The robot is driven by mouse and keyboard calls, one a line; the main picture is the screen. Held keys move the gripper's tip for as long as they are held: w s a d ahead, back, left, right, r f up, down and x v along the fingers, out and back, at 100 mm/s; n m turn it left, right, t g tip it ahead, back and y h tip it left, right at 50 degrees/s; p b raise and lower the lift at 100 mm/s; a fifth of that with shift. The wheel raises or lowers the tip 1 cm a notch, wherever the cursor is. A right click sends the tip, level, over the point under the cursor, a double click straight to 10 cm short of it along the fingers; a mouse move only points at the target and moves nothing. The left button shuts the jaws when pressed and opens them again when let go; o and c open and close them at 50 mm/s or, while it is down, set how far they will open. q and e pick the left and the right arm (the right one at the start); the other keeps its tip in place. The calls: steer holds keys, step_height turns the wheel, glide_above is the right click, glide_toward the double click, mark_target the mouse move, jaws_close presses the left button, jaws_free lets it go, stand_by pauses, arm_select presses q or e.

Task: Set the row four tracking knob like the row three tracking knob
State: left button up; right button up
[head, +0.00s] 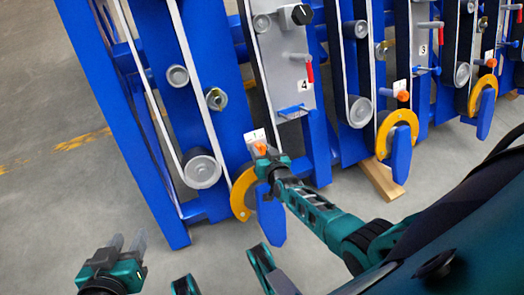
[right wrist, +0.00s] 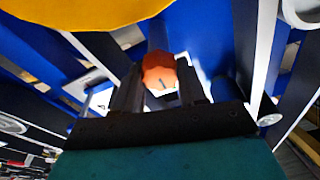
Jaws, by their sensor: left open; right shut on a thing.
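The row four tracking knob (head: 261,148) is orange and sits by a small white scale plate, below the panel marked 4. My right gripper (head: 266,158) is at this knob. In the right wrist view the faceted orange knob (right wrist: 158,70) lies between the two dark fingers (right wrist: 158,92), which are shut on it; a dark mark shows on its face. The row three tracking knob (head: 403,96) is orange, further right below the panel marked 3, with its own white plate; its exact setting is too small to read. My left gripper (head: 129,243) is open and empty over the floor at lower left.
A yellow curved guard (head: 240,195) and a blue pointed plate (head: 270,215) stand just below the row four knob. Row three has a similar yellow guard (head: 383,140). A wooden block (head: 382,180) lies on the floor. The grey floor at left is free.

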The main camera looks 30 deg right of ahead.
steer(key=shift+n, duration=0.3)
steer(key=n+y, duration=0.1)
steer(key=n, duration=0.3)
steer(key=shift+n, duration=0.3)
steer(key=shift+n+y+p, duration=0.3)
steer(key=shift+n+p, duration=0.1)
steer(key=shift+n, duration=1.7)
steer(key=o, duration=1.1)
steer(key=shift+c, duration=0.2)
